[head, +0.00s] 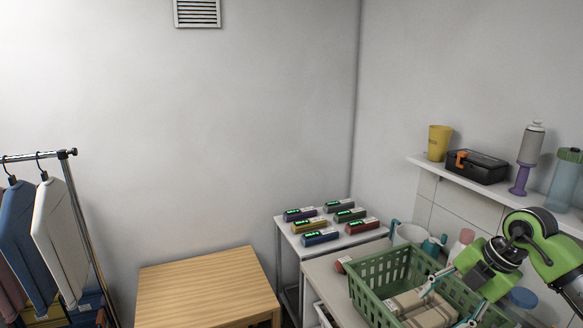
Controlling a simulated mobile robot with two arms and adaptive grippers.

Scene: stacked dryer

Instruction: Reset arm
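My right arm comes in from the right edge. Its green and black gripper (448,307) points down into a green basket (378,290) on the white counter. The two fingers are spread apart, over or beside beige folded items (408,302) in the basket. I see no clear grip on them, and the finger tips are partly hard to make out against the items. My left gripper and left arm are not in view.
A shelf (425,162) above holds a yellow cup (439,143), a black toolbox (477,166) and bottles. Several labelled boxes (320,237) lie on a white side table. A bare wooden table (205,290) and a clothes rack (80,205) stand left.

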